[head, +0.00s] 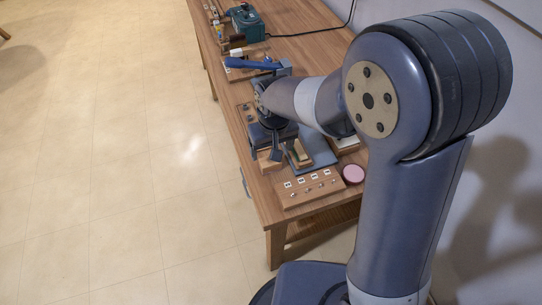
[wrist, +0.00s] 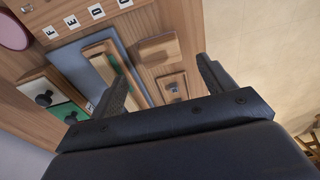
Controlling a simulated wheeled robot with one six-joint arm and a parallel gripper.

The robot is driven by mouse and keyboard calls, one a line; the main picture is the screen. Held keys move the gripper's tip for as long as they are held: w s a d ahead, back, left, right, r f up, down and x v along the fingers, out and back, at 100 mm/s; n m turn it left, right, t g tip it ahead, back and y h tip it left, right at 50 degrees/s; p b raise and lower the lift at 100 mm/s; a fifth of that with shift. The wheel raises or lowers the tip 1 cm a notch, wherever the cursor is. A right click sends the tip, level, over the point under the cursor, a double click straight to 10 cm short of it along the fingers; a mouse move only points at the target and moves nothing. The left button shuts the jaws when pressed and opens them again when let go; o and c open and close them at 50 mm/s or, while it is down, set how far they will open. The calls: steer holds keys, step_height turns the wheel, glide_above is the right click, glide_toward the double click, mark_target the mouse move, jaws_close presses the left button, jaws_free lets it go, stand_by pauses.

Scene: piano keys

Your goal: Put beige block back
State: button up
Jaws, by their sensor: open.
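A beige wooden block (wrist: 160,48) lies on the wooden table beside the blue-grey mat in the wrist view. It also shows in the head view (head: 267,161), partly hidden by my gripper (head: 282,155). My gripper (wrist: 161,74) is open and empty, with its fingers pointing down toward the table. In the wrist view, the block appears between the two fingertips, slightly beyond them. I cannot tell the height gap. A long beige and green piece (wrist: 103,58) lies on the mat, partly behind one finger.
A board with letter labels (head: 312,189) and small metal knobs sits at the table's near end. A pink disc (head: 353,173) is beside it. A small wooden plate with hardware (wrist: 172,88) lies near the block. A blue-handled tool (head: 252,63) and teal box (head: 246,23) stand farther back.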

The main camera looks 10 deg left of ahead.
mark_target(271, 162)
steer(key=shift+s+d+r, duration=0.1)
steer(key=shift+s+r, duration=0.05)
steer(key=shift+r, duration=0.95)
steer(key=shift+s+d+r, duration=0.1)
steer(key=shift+r, duration=1)
steer(key=shift+f, duration=0.1)
steer(key=f, duration=0.8)
steer(key=w+f, duration=0.1)
steer(key=f, duration=0.2)
steer(key=shift+w+a+f, duration=0.1)
steer(key=shift+a+f, duration=0.3)
steer(key=shift+w+a+r, duration=0.1)
steer(key=shift+r, duration=0.9)
steer(key=shift+f, duration=0.1)
